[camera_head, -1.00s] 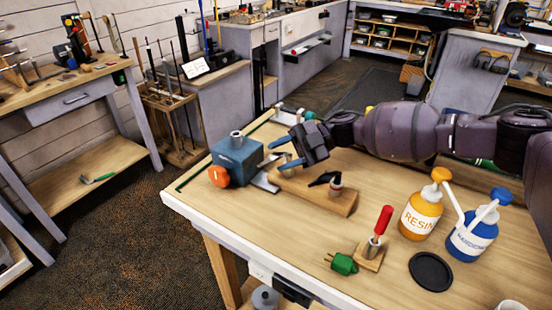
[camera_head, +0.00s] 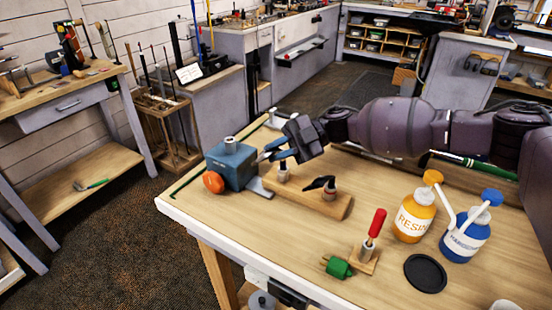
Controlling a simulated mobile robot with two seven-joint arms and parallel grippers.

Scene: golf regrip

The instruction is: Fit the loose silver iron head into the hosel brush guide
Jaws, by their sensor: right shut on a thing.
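My right gripper (camera_head: 273,152) is above the left end of a long wooden block, beside the blue vise. Its blue fingers are shut on a small silver piece, apparently the loose silver iron head (camera_head: 264,156), mostly hidden by the fingers. A short post (camera_head: 283,173) stands on the block just below the fingers. A black iron head (camera_head: 320,184) sits on the block's other post. A small wooden stand with a metal tube and an upright red-handled tool, seemingly the hosel brush guide (camera_head: 366,255), is near the table's front edge. My left gripper is not in view.
The blue vise (camera_head: 232,166) with an orange knob is at the table's left. A green piece (camera_head: 338,267) lies beside the stand. The resin bottle (camera_head: 414,217), blue-capped bottle (camera_head: 466,236) and black round dish (camera_head: 425,273) are to its right. Bare tabletop lies between the block and stand.

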